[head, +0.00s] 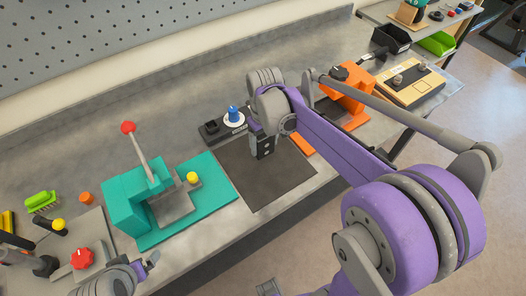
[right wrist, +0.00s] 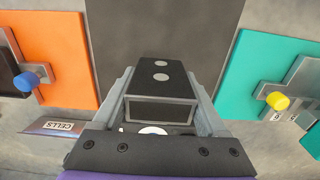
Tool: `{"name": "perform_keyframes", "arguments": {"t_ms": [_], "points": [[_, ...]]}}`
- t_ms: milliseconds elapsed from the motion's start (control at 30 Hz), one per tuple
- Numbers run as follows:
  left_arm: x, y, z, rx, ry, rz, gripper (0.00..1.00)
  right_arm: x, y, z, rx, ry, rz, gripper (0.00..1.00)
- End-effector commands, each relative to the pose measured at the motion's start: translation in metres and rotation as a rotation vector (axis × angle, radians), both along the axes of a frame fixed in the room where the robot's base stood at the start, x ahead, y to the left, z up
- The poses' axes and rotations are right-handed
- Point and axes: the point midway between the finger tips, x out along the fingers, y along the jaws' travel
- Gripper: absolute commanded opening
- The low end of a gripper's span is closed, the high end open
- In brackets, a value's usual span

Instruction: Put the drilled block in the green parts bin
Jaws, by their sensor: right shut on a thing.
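The drilled block is dark, with two pale round holes on its top face in the right wrist view (right wrist: 160,88). My right gripper (right wrist: 163,100) is shut on it, a finger on each side. In the head view the block (head: 264,147) shows as a small dark piece under my right gripper (head: 268,130), over the black mat. Whether it touches the mat is unclear. The green parts bin (head: 437,43) stands at the far upper right, well away from the block. My left gripper (head: 146,266) is at the lower left, partly seen, its opening unclear.
The black mat (head: 262,190) lies between a teal fixture (head: 130,195) with a red-knobbed lever and an orange fixture (head: 349,88). A blue-knobbed item (head: 234,116) is behind the mat. A black bin (head: 390,39) stands left of the green one; a tan box (head: 411,87) is in front.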

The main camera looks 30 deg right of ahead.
Motion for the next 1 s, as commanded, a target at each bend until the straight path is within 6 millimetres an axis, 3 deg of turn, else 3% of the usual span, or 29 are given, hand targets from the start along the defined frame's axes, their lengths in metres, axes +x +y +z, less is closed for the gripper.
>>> {"name": "perform_keyframes", "arguments": {"t_ms": [333, 767, 800, 900, 1000], "points": [[-0.001, 0.0, -0.003, 0.0, 0.002, 0.0, 1.0, 0.001, 0.0, -0.043, 0.0, 0.0, 0.0, 0.0], [-0.002, 0.0, -0.007, 0.0, 0.005, 0.0, 1.0, 0.0, 0.0, -0.05, 0.0, 0.0, 0.0, 0.0], [-0.002, 0.0, -0.007, 0.0, 0.004, 0.0, 1.0, 0.0, 0.0, -0.05, 0.0, 0.0, 0.0, 0.8], [-0.002, 0.0, -0.006, 0.0, 0.004, 0.0, 1.0, 0.0, 0.0, -0.049, 0.0, -0.001, 0.0, 0.98], [-0.002, 0.0, -0.006, 0.0, 0.004, 0.0, 1.0, 0.0, 0.0, -0.049, 0.0, -0.001, 0.0, 1.0]]}}
